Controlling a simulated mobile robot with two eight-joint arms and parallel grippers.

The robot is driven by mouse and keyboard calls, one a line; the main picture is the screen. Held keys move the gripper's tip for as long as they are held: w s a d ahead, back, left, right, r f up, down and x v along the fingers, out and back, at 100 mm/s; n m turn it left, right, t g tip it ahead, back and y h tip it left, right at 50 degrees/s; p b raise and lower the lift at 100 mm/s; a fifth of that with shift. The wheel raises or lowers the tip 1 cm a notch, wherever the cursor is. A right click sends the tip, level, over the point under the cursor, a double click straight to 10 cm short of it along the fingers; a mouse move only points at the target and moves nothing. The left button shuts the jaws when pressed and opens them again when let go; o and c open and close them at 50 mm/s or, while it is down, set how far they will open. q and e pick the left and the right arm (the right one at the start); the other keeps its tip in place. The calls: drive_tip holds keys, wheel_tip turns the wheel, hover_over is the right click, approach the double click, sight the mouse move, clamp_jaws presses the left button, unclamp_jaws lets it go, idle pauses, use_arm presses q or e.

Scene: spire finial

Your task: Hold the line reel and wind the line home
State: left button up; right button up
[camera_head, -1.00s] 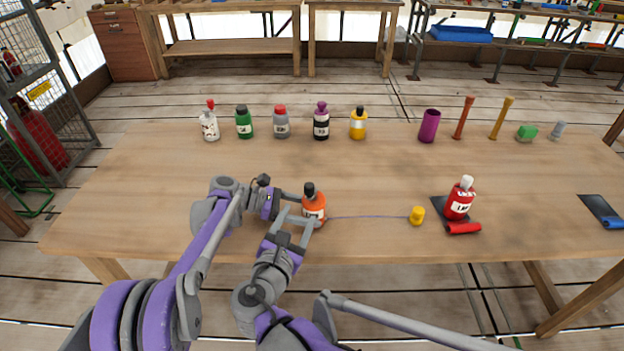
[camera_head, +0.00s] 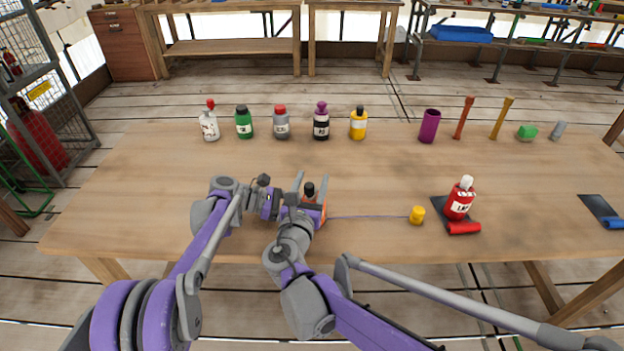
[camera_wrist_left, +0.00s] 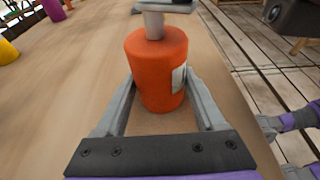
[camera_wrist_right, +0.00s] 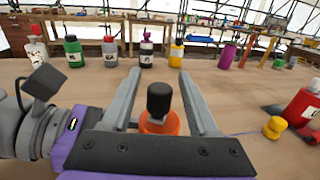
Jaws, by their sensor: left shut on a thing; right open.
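The line reel is an orange bottle-shaped body (camera_wrist_left: 158,70) with a white label and a black knob (camera_wrist_right: 159,100) on top. In the head view it is mostly hidden behind my right arm. My left gripper (camera_wrist_left: 160,95) is shut on the orange body, one finger on each side. My right gripper (camera_head: 312,182) is open, its fingers spread on both sides of the knob with gaps showing. A thin purple line (camera_head: 370,217) runs over the table from the reel to a yellow weight (camera_head: 417,215) at the right.
A red bottle (camera_head: 459,199) stands on a dark mat beside a red roll (camera_head: 464,228). Several bottles, including a green one (camera_head: 243,122), line the back, with a purple cup (camera_head: 429,126) farther right. The table middle is clear.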

drive_tip(key=shift+w, duration=0.35)
clamp_jaws()
drive_tip(key=shift+h, duration=0.3)
drive_tip(key=m+g+h, duration=0.1)
drive_tip(key=m+h, duration=0.1)
drive_tip(key=h, duration=0.1)
drive_tip(key=shift+w+m, duration=0.1)
drive_tip(key=shift+m, duration=0.2)
drive_tip(key=shift+d+m+g+h, duration=0.25)
drive_tip(key=shift+m+g+h, duration=0.85)
drive_tip(key=shift+h, duration=0.7)
unclamp_jaws()
